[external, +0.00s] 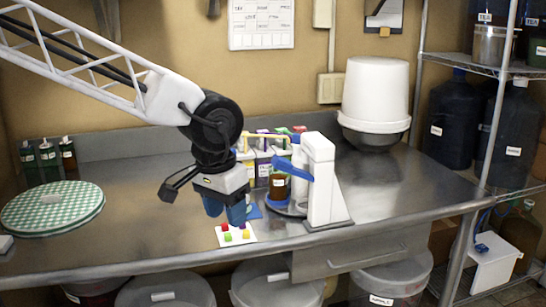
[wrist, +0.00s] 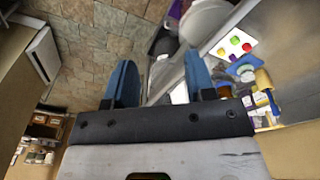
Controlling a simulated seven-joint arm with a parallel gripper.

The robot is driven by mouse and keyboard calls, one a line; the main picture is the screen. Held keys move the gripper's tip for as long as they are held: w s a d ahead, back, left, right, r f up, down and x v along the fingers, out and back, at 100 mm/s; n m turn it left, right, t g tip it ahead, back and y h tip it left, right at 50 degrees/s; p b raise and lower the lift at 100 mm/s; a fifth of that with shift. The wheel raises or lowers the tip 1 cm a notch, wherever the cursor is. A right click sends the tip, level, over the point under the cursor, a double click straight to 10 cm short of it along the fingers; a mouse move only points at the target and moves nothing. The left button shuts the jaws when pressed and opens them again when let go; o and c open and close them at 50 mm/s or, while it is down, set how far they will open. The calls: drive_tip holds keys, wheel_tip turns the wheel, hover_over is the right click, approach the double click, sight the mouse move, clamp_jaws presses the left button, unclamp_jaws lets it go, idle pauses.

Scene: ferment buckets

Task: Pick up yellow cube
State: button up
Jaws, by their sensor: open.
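The yellow cube (external: 246,234) sits on a small white card (external: 236,241) near the front of the steel counter, at the card's right side. A red cube (external: 225,227) and a green cube (external: 228,237) sit on the same card. In the wrist view the yellow cube (wrist: 221,52) is on the card, right of the right finger. My gripper (external: 227,211) points down above and behind the card, with its blue fingers apart and nothing between them. Its fingers also show in the wrist view (wrist: 160,75). The cubes are clear of the fingers.
A white dispenser stand (external: 321,185) with a blue lever stands right of the card. A green checked round cloth (external: 52,208) lies at the left. A white bucket (external: 375,95) stands at the back. The counter left of the card is clear.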

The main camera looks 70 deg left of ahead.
drive_tip(key=w+a+f+n, duration=0.2)
drive_tip(key=w+a+f, duration=0.1)
drive_tip(key=a, duration=0.3)
drive_tip(key=w+a+f+n, duration=0.2)
drive_tip(key=w+a+f, duration=0.1)
drive_tip(key=a, duration=0.3)
drive_tip(key=n+g, duration=0.1)
drive_tip(key=n, duration=0.3)
hover_over(246, 232)
wheel_tip(246, 232, down, 6)
drive_tip(key=shift+d+f, duration=0.1)
drive_tip(key=shift+d, duration=0.05)
drive_tip(key=shift+f, duration=1.25)
drive_tip(key=shift+f, duration=2.65)
clamp_jaws()
